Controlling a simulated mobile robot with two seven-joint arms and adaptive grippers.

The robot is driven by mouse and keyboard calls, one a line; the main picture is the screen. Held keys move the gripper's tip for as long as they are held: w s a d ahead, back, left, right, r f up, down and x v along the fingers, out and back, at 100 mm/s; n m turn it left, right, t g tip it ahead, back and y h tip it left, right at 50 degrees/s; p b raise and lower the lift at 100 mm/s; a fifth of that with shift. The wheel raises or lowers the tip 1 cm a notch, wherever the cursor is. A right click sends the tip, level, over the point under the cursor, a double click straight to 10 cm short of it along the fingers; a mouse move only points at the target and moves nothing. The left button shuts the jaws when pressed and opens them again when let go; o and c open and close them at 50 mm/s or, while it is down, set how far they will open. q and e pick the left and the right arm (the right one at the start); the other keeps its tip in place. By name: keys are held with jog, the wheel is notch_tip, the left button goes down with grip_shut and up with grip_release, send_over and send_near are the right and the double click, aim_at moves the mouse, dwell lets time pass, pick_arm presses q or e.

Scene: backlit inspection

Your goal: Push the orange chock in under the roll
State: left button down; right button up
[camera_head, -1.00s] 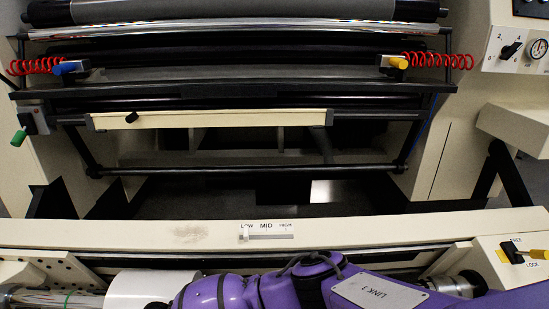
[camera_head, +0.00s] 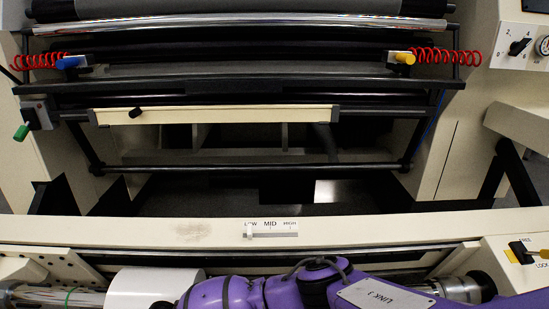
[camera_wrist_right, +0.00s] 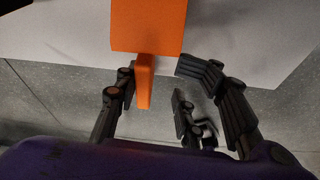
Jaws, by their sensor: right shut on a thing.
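The orange chock (camera_wrist_right: 148,25) is at the top of the right wrist view, with a narrow orange grip piece hanging down from its block. My right gripper (camera_wrist_right: 153,85) has its dark fingers around this grip piece and is shut on it. The chock's far end is cut off by the frame. The white roll (camera_head: 150,291) lies at the lower left of the head view, partly cut off by the bottom edge. My purple right arm crosses the bottom beside it and hides part of that area. The chock does not show in the head view. My left gripper is in neither view.
A yellow-ended FREE/LOCK lever (camera_head: 518,253) sits at the right. Behind stands a machine with dark rollers and red coiled hoses (camera_head: 445,57). Grey floor (camera_wrist_right: 55,95) shows in the wrist view.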

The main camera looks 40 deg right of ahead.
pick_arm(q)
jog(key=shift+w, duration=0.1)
pick_arm(e)
jog(key=shift+w+r, duration=0.1)
jog(key=shift+w, duration=0.05)
jog(key=o, duration=1.4)
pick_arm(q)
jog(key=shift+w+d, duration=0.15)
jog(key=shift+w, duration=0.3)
pick_arm(e)
jog(key=shift+r, duration=0.15)
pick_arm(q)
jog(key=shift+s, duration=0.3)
pick_arm(e)
jog(key=v, duration=1.1)
jog(key=shift+w+r, duration=0.1)
jog(key=shift+r, duration=0.3)
